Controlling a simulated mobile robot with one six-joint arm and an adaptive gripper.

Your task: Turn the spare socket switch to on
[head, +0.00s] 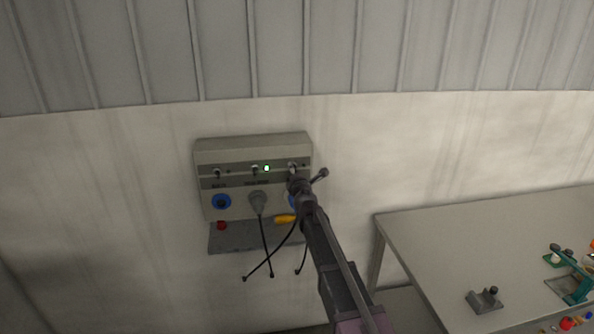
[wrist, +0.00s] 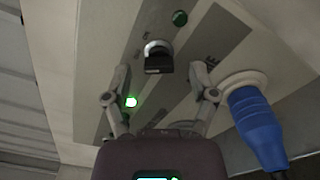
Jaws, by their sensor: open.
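A grey socket panel (head: 235,150) is fixed to the wall, with a row of three switches. The right switch (head: 293,165) is just beyond my gripper (head: 298,184) in the head view. In the wrist view a dark switch lever with a pale ring (wrist: 158,57) lies ahead, between the lines of the fingers. My gripper (wrist: 161,97) is open and empty, its fingers apart and short of the switch. Part of a label ending in "RE" (wrist: 209,62) shows beside the right finger. An unlit green lamp (wrist: 180,18) is near the switch. I cannot read the switch position.
A lit green lamp (head: 266,168) is left of the right switch. A blue plug (wrist: 255,120) sits in a socket close to the right finger. A workbench (head: 440,230) stands at right.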

